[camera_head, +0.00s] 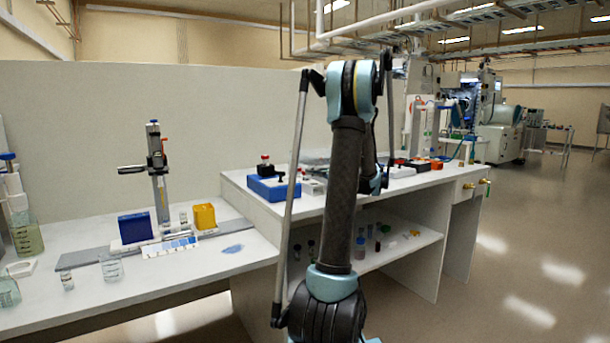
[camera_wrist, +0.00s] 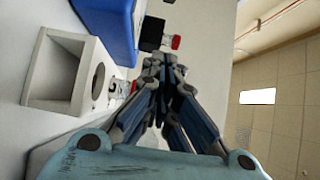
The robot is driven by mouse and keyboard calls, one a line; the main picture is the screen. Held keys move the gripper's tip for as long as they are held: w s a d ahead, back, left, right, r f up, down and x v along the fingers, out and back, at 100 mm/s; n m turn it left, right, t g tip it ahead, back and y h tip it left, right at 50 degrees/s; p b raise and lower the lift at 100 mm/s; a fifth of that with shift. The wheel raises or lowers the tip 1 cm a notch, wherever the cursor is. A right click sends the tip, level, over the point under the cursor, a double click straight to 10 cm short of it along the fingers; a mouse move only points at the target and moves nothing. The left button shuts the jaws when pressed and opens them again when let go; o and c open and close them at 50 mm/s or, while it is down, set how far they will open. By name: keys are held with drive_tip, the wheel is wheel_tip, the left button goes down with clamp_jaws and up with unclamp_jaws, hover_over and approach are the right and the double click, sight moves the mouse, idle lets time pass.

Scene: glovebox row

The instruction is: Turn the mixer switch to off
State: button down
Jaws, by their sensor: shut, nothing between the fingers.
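A blue box with a black top part, likely the mixer (camera_head: 273,188), stands on the bench left of my arm. A red-capped piece sits on its back left, and a small dark part, possibly the switch (camera_head: 280,177), stands on top; its setting is too small to read. In the wrist view the blue box (camera_wrist: 108,22) is at the top, with a black block (camera_wrist: 152,33) and a red cap (camera_wrist: 175,42) beside it. My gripper (camera_wrist: 160,62) is shut and empty, its tips just below the black block in the picture. In the head view my arm hides the gripper.
A white box with a round hole (camera_wrist: 40,75) lies close left of my gripper in the wrist view, with a red-capped vial (camera_wrist: 122,88) between. The lower left bench holds a stand (camera_head: 160,185), a yellow block (camera_head: 203,216) and glassware. Open floor lies right.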

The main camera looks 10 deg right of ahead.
sight(288, 180)
drive_tip(key=x, duration=0.8)
drive_tip(key=shift+a, duration=0.45)
drive_tip(key=shift+s+a+r, duration=0.1)
drive_tip(key=shift+s+a, duration=0.65)
drive_tip(key=shift+s, duration=0.05)
drive_tip(key=shift+s+a, duration=0.45)
drive_tip(key=shift+s, duration=0.05)
